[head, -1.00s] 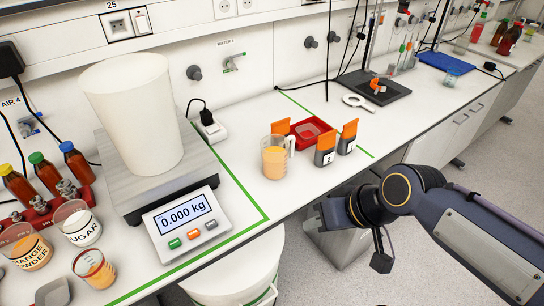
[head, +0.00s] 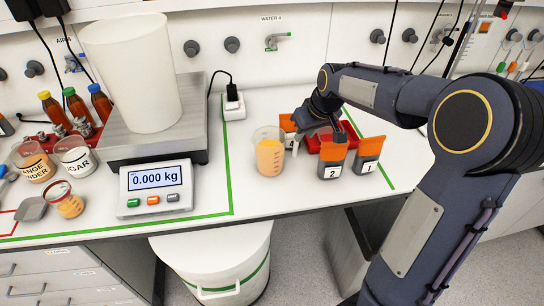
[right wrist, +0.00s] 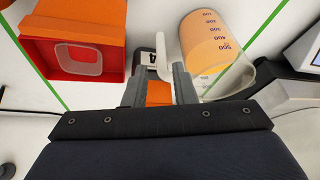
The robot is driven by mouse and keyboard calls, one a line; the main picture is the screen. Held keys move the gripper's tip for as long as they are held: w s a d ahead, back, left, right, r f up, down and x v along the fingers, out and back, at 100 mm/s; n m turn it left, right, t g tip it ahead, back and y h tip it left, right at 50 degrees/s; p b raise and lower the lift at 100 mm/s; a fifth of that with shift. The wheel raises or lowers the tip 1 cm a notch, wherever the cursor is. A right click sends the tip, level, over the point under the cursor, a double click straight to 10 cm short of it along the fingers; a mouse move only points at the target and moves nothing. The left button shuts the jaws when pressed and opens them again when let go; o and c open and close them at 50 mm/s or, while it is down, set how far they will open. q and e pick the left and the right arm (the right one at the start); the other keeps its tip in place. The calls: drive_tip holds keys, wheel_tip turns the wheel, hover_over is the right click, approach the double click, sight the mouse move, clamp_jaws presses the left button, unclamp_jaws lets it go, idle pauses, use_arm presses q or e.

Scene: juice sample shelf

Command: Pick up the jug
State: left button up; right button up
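The jug (head: 269,156) is a clear, graduated vessel holding orange liquid. It stands upright on the white bench, and also shows in the right wrist view (right wrist: 212,45). Its white handle (right wrist: 162,58) points toward my right gripper (head: 301,125). In the right wrist view the gripper's two fingers (right wrist: 158,84) are apart, with the handle's end in line with the gap, close to the right-hand finger. I cannot tell whether they touch. The fingertips are partly hidden in the head view. My left gripper is not in view.
Orange-topped containers (head: 333,157) stand right of the jug; another, labelled 4 (right wrist: 151,58), sits close by the fingers. A red tray (right wrist: 71,58) lies behind. A scale (head: 157,187) with a white bucket (head: 130,75) is on the left.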

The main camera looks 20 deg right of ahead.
sight(297, 144)
drive_tip(key=b+x, duration=0.1)
drive_tip(key=x, duration=0.2)
drive_tip(key=shift+a, duration=0.15)
drive_tip(key=b+x, duration=0.3)
drive_tip(key=x, duration=0.1)
drive_tip(key=shift+w+f, duration=0.25)
drive_tip(key=shift+r, duration=0.1)
clamp_jaws()
drive_tip(key=shift+r, duration=0.1)
